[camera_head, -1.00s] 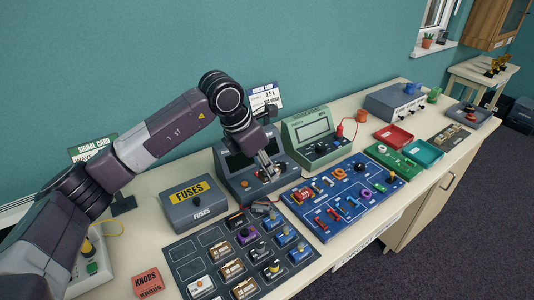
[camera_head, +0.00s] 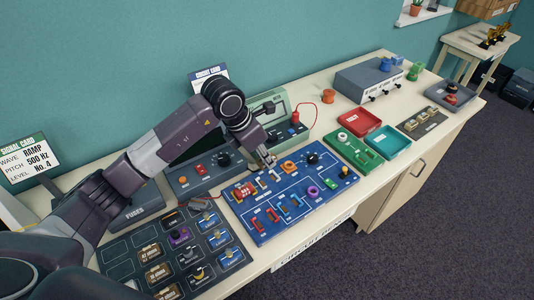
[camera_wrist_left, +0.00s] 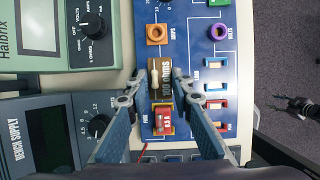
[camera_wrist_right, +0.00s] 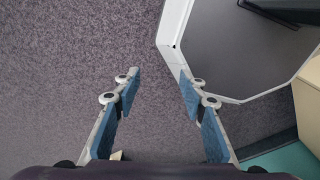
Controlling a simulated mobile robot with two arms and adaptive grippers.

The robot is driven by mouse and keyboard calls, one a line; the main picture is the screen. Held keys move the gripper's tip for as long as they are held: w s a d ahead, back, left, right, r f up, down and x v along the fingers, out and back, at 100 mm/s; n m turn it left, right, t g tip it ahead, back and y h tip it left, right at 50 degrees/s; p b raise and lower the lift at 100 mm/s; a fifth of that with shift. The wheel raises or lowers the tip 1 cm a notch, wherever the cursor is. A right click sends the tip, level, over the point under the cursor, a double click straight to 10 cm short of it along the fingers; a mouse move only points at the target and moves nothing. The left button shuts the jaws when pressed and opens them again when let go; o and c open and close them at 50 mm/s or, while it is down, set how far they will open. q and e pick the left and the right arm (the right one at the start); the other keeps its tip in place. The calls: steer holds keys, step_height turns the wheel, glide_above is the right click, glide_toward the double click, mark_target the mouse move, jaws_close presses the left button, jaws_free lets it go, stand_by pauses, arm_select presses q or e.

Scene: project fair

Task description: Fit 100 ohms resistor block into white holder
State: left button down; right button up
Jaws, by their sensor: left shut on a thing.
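The 100 ohms resistor block (camera_wrist_left: 160,78) is brown with pale lettering. In the left wrist view it sits between the fingertips of my left gripper (camera_wrist_left: 160,96), which is shut on it, over the blue circuit board (camera_wrist_left: 197,50). In the head view my left gripper (camera_head: 266,164) points down at the board's far edge (camera_head: 318,148). The white holder cannot be made out clearly under the block and fingers, so I cannot tell whether the block touches it. My right gripper (camera_wrist_right: 157,84) is open and empty above the carpet.
A red fuse block (camera_wrist_left: 163,120) and an orange post (camera_wrist_left: 157,33) flank the resistor block closely. The grey bench supply (camera_head: 200,177) and green meter (camera_head: 270,98) stand behind the board. A dark panel of blocks (camera_head: 120,246) lies left; red (camera_head: 360,122) and teal (camera_head: 387,145) trays lie right.

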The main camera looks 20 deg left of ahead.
arm_select(q)
steer(key=shift+f, duration=0.5)
steer(key=b, duration=0.3)
glide_above(269, 180)
steer(key=s, duration=0.1)
steer(key=f, duration=0.4)
steer(key=shift+a+f, duration=0.2)
steer(key=shift+a, duration=0.2)
steer(key=shift+f+b, duration=0.6)
steer(key=shift+b, duration=0.3)
stand_by(0.4)
steer(key=shift+f+b, duration=0.15)
steer(key=shift+b, duration=0.25)
stand_by(0.3)
steer(key=shift+f+b, duration=0.45)
steer(key=shift+f, duration=0.05)
stand_by(0.4)
